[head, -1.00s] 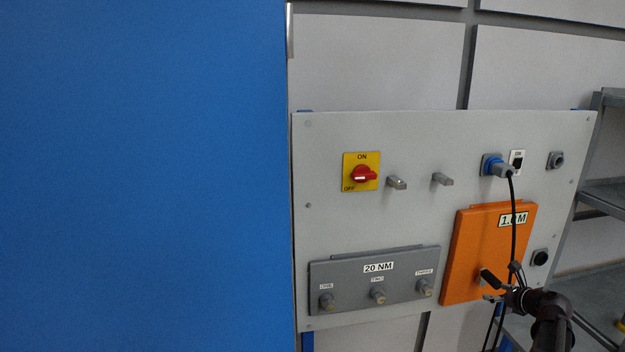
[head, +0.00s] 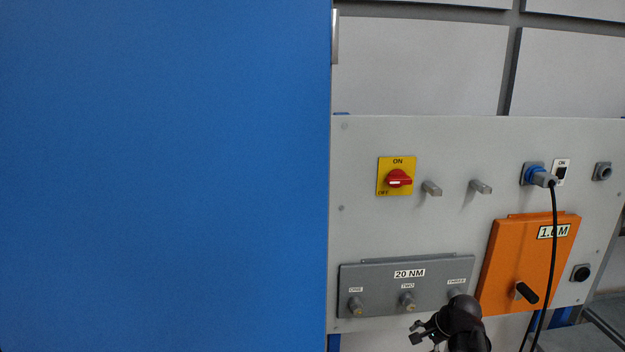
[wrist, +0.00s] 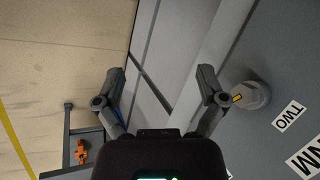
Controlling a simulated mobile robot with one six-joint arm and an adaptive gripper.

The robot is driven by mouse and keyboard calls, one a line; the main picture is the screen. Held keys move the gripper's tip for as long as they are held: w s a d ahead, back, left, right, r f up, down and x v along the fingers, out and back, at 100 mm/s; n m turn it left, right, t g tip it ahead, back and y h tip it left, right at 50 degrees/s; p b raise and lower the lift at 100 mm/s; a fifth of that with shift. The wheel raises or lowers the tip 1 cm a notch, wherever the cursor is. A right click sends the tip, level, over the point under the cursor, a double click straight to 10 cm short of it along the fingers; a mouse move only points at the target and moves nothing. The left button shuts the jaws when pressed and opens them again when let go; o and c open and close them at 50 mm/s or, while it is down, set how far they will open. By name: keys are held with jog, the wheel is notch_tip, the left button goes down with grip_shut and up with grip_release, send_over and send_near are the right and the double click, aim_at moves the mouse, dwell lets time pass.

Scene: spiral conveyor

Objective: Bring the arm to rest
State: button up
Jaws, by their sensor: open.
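My gripper (head: 424,334) is at the bottom of the head view, in front of the lower edge of the grey 20 NM box (head: 385,272). Part of my arm covers the area below the label THREE. In the wrist view my gripper (wrist: 160,84) has its two fingers spread wide with nothing between them. The right finger is close to the knob (wrist: 250,95) beside the label TWO; I cannot tell whether they touch. The same knob shows in the head view (head: 407,301).
A large blue surface (head: 160,170) fills the left. Floor (wrist: 50,70) shows left in the wrist view.

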jog(key=s+a+f+n+g+h, duration=0.1)
jog(key=s+a+n+g+h, duration=0.2)
jog(key=s+a+n, duration=0.6)
jog(key=shift+s+a+f+n+g+h, duration=0.3)
jog(key=shift+s+a+f+n+g, duration=0.15)
jog(key=shift+a+n, duration=1.25)
jog(key=shift+w+r, duration=0.1)
dwell(0.8)
